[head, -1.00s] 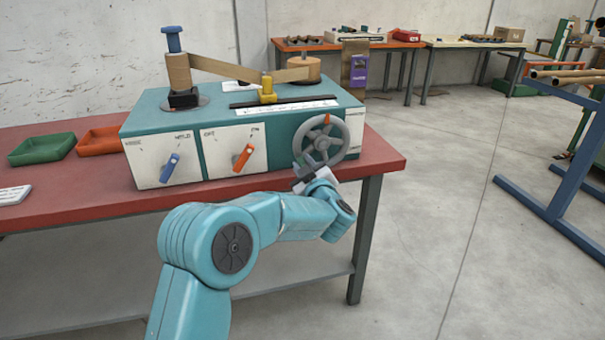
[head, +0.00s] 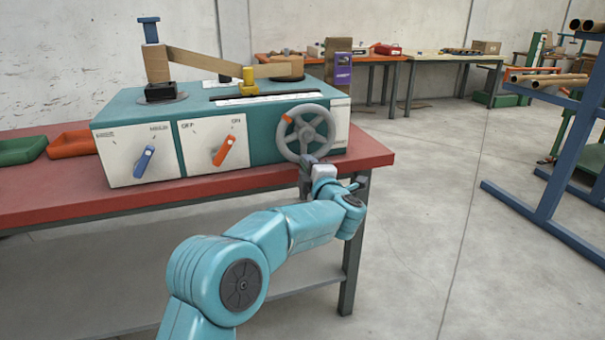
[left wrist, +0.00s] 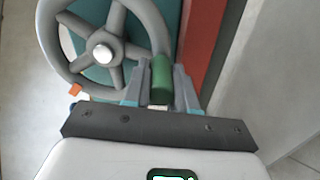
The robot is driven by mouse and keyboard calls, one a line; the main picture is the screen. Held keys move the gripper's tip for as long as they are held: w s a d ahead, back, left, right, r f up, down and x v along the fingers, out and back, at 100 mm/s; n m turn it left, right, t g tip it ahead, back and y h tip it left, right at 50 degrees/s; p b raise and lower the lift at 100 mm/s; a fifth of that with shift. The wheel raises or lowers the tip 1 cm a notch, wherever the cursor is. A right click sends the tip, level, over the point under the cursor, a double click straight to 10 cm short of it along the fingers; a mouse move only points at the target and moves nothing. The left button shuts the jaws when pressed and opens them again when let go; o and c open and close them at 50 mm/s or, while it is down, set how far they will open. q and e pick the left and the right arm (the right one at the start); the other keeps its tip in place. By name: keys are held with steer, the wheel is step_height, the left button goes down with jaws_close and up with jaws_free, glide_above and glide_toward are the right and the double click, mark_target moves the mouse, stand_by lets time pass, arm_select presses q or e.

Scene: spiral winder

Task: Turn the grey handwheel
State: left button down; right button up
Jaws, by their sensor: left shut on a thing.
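The grey handwheel (head: 304,108) is on the right of the teal machine's front, with spokes and an orange mark (head: 287,118) at its upper left. It also fills the upper left of the left wrist view (left wrist: 60,65), with its orange mark (left wrist: 75,90) at lower left. My left gripper (head: 308,168) is at the bottom of the wheel. In the left wrist view its fingers (left wrist: 160,85) stand on either side of the wheel's green handle (left wrist: 161,72) and are shut on it. The handle is hidden in the head view. My right gripper is in neither view.
The teal machine (head: 265,150) stands on a red bench (head: 370,152). It bears a blue lever (head: 144,160) and an orange lever (head: 223,150). Green (head: 20,150) and orange (head: 72,144) trays lie left. A blue rack (head: 560,180) stands right; floor between is clear.

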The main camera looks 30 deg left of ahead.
arm_select(q)
steer(key=shift+w+d+f+n+b, duration=0.25)
steer(key=shift+w+d+n+b, duration=0.15)
steer(key=shift+n, duration=0.6)
steer(key=c, duration=0.9)
jaws_free()
steer(key=shift+r, duration=0.1)
steer(key=shift+d, duration=0.1)
steer(key=p+v, duration=0.1)
steer(key=v, duration=1.5)
steer(key=shift+p, duration=0.35)
